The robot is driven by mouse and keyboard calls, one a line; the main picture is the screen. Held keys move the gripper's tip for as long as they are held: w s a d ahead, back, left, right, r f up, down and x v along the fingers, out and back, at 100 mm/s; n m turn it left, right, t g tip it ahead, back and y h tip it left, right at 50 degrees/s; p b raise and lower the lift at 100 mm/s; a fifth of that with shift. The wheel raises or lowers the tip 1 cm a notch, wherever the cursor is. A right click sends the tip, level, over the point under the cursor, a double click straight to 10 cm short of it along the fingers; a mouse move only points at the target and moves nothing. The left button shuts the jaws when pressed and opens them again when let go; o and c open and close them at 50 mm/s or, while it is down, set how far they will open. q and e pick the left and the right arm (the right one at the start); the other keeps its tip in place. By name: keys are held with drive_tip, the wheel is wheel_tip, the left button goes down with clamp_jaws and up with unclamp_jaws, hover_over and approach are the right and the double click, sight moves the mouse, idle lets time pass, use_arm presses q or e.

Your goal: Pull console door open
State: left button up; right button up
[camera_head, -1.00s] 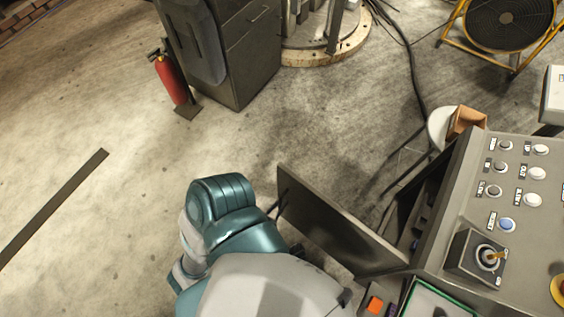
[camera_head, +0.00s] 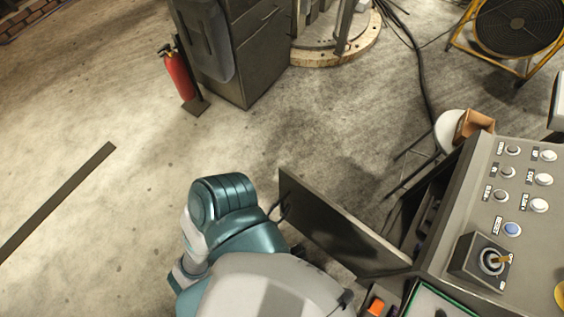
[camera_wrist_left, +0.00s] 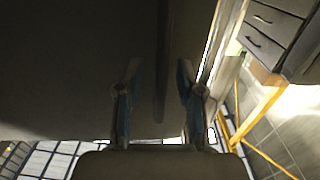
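The console (camera_head: 455,255) stands at the right in the head view. Its dark flat door (camera_head: 345,230) stands swung out to the left from the console's side, so the dark inside shows. My teal left arm ends beside the door's free edge, and the left gripper (camera_head: 280,208) is mostly hidden there. In the left wrist view the two fingers of the left gripper (camera_wrist_left: 158,100) are apart. A vertical bar handle (camera_wrist_left: 160,60) on the dark door panel (camera_wrist_left: 70,70) lies between them, with gaps visible on both sides. My right gripper is not in view.
A red fire extinguisher (camera_head: 178,75) stands by a dark cabinet (camera_head: 245,60) at the back. A yellow-framed fan (camera_head: 515,25) is at the upper right. Cables and a white stool (camera_head: 450,128) lie behind the console. The floor left of the door is clear.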

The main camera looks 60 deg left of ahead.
use_arm(q)
drive_tip(key=v, duration=1.2)
drive_tip(key=shift+f, duration=0.1)
